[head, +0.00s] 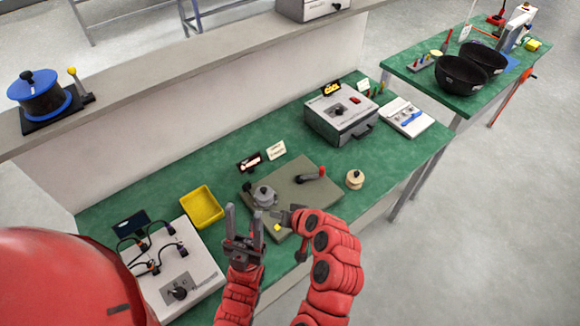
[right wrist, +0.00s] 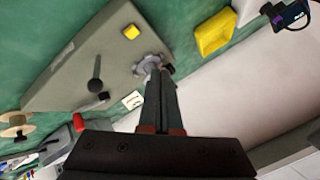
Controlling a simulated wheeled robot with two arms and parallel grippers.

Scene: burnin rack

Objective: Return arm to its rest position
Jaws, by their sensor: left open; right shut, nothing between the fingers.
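My left gripper (head: 243,212) is open and empty, its two fingers pointing up in front of the grey-olive plate (head: 322,203) on the green bench. My right arm reaches in from the lower right and bends left over the plate's front edge. My right gripper (head: 274,214) is shut and empty, close to the grey knobbed part (head: 264,195) on the plate. In the right wrist view the shut fingertips (right wrist: 160,74) overlap the knobbed part (right wrist: 147,64); I cannot tell whether they touch.
A yellow tray (head: 202,207) and a wired grey box (head: 178,290) stand left of the plate. A red-tipped lever (head: 313,175) rises from it. A wooden spool (head: 355,179) and grey machine (head: 341,112) stand to the right. The floor at right is clear.

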